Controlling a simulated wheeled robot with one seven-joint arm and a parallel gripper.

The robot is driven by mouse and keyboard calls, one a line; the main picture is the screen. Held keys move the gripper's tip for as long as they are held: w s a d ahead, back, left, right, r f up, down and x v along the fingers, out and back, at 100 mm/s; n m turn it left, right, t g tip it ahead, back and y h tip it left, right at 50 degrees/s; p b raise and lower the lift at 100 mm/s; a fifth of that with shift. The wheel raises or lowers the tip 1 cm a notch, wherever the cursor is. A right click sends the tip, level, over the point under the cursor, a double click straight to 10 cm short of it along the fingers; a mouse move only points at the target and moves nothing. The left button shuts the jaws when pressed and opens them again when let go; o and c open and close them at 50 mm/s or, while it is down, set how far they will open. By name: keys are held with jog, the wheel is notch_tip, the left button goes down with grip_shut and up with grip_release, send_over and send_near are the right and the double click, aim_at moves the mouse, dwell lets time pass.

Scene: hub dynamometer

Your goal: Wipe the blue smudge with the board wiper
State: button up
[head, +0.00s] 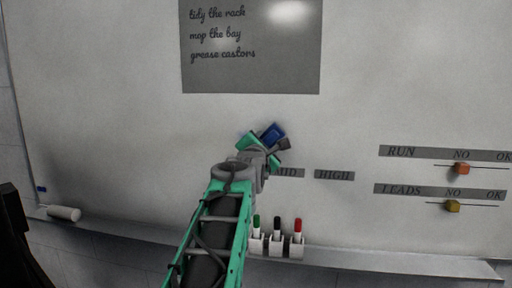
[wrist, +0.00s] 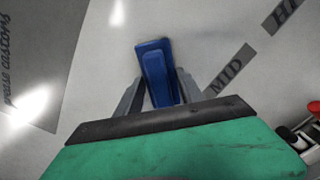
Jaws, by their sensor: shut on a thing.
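The board wiper (head: 272,133) is a blue block with a raised blue grip, and it also shows in the wrist view (wrist: 154,62). My gripper (head: 266,143) is shut on it, with one grey finger on each side of the grip in the wrist view (wrist: 158,92). The wiper is in front of the whiteboard (head: 110,110), left of and above the MID label; I cannot tell whether it touches the board. No blue smudge shows clearly; my arm and the wiper hide part of the board. A small dark blue patch (head: 41,189) is at the board's lower left edge; I cannot tell what it is.
A grey panel with handwriting (head: 250,70) is above my gripper. A pen holder (head: 276,246) with green, black and red markers is below. Sliders with an orange knob (head: 461,169) and a yellow knob (head: 452,206) are at right. A white cylinder (head: 63,213) lies at lower left.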

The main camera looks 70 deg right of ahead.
jog(key=shift+s+d, duration=0.1)
jog(key=shift+s, duration=0.2)
jog(key=shift+w+r+b, duration=0.1)
jog(key=shift+w+b, duration=0.2)
jog(key=shift+w+a, duration=0.15)
jog(key=shift+w, duration=0.65)
jog(key=shift+w+a, duration=0.15)
jog(key=shift+w, duration=0.6)
jog(key=shift+w+a, duration=0.2)
jog(key=shift+w, duration=0.95)
jog(key=shift+w+a, duration=0.15)
jog(key=shift+w, duration=1)
jog(key=shift+w+a, duration=0.2)
jog(key=shift+w, duration=0.95)
jog(key=a+b, duration=0.1)
jog(key=a, duration=0.1)
jog(key=a+b, duration=0.1)
jog(key=a, duration=0.1)
jog(key=s+a, duration=0.1)
jog(key=a, duration=0.1)
jog(key=shift+b, duration=0.4)
